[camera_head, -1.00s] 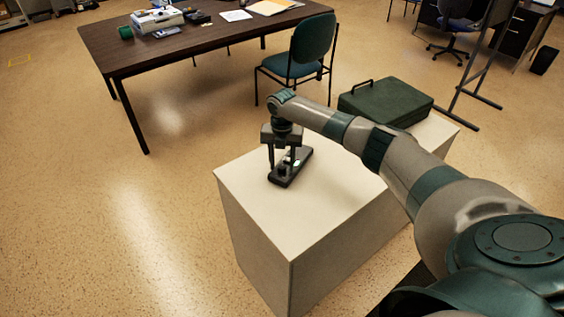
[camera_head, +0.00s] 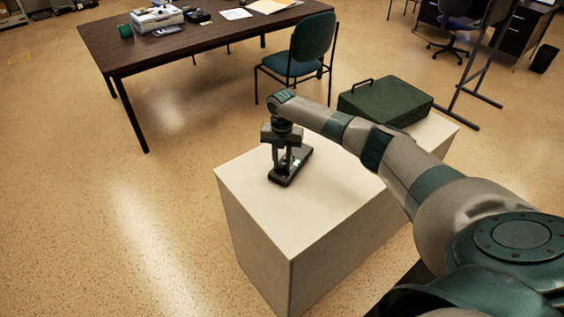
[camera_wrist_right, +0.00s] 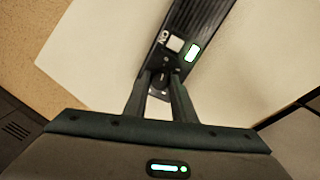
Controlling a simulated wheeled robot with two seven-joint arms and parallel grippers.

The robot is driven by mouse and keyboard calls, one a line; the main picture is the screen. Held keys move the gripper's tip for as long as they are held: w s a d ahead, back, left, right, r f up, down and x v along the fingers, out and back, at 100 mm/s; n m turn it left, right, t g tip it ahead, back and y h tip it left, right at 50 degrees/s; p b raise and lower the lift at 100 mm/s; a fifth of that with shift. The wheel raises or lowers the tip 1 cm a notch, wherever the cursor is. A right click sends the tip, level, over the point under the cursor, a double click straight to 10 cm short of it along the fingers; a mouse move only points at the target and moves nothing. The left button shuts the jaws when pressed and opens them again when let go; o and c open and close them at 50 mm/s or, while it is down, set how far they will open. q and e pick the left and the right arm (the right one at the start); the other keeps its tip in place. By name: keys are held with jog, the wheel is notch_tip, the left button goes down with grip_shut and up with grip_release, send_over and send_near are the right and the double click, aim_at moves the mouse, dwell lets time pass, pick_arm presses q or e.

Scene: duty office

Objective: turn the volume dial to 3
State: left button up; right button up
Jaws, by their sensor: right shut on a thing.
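A narrow black device (camera_head: 299,161) lies on top of the white block. In the right wrist view the device (camera_wrist_right: 205,14) shows a ribbed dark face, a pale square label and a lit green-white display (camera_wrist_right: 193,51). My right gripper (camera_head: 284,172) points down at the device's near end. In the right wrist view its fingertips (camera_wrist_right: 163,82) are close together, shut on a small part at that end, apparently the volume dial. The fingers hide most of the dial, and I cannot read its setting. My left gripper is not in view.
The white block (camera_head: 262,215) has bare room on its top in front of the device. A dark green case (camera_head: 385,102) sits at its back right. Beyond are a green chair (camera_head: 312,43) and a brown table (camera_head: 205,38) with office items.

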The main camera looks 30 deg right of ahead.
jog(key=m+p, duration=0.1)
jog(key=m, duration=0.2)
jog(key=shift+r+p, duration=0.15)
jog(key=shift+p, duration=0.15)
jog(key=m+p, duration=0.1)
jog(key=m, duration=0.3)
jog(key=shift+p, duration=0.35)
jog(key=m+p, duration=0.2)
jog(key=m, duration=0.2)
jog(key=m+p, duration=0.1)
jog(key=m, duration=0.3)
jog(key=shift+p, duration=0.4)
jog(key=m+p, duration=0.1)
jog(key=m, duration=0.2)
jog(key=shift+m+p, duration=0.3)
jog(key=shift+m, duration=0.1)
jog(key=m+p, duration=0.1)
jog(key=m, duration=0.2)
jog(key=shift+m, duration=0.3)
jog(key=m+p, duration=0.2)
jog(key=m, duration=0.1)
jog(key=shift+m, duration=0.3)
jog(key=shift+m+p, duration=0.4)
jog(key=shift+m, duration=1.2)
